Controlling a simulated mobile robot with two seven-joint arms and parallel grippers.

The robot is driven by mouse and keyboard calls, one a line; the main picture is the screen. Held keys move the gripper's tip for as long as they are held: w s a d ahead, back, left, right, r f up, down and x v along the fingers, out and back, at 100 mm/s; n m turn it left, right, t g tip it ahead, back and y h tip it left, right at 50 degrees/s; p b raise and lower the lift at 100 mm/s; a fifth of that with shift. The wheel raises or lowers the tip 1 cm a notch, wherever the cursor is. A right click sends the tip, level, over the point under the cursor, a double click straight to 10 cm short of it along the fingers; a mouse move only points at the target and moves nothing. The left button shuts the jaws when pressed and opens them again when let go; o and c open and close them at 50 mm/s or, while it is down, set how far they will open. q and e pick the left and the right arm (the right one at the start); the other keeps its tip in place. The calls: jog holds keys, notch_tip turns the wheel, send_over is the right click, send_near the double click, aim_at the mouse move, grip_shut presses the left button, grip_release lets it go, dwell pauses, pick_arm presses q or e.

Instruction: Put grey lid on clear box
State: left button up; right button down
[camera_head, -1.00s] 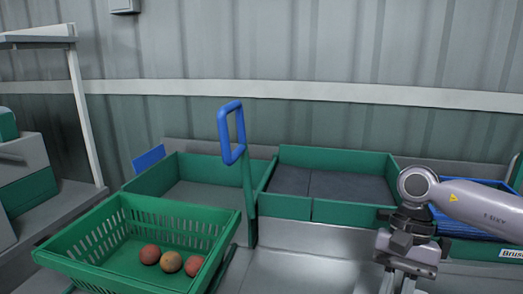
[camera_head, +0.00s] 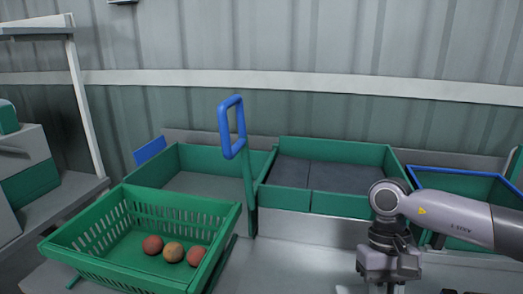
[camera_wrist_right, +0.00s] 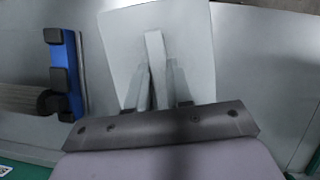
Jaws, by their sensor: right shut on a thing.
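My right gripper (camera_wrist_right: 157,72) is shut on the narrow upright grip of a flat light grey lid (camera_wrist_right: 122,42), in the right wrist view. The lid lies under the fingers, over a grey surface; I cannot tell whether it touches that surface. In the head view my right gripper is at the bottom edge, right of centre, with its fingertips and the lid cut off below. I cannot make out the clear box in either view. My left gripper is not in view.
A green slotted crate (camera_head: 90,236) with three reddish tomatoes (camera_head: 173,252) stands at the lower left. Green-walled trays (camera_head: 345,203) line the back, with a blue handle (camera_head: 231,127) between. A blue-rimmed green bin (camera_head: 465,172) is at right. A blue-and-black item (camera_wrist_right: 72,75) lies left of the lid.

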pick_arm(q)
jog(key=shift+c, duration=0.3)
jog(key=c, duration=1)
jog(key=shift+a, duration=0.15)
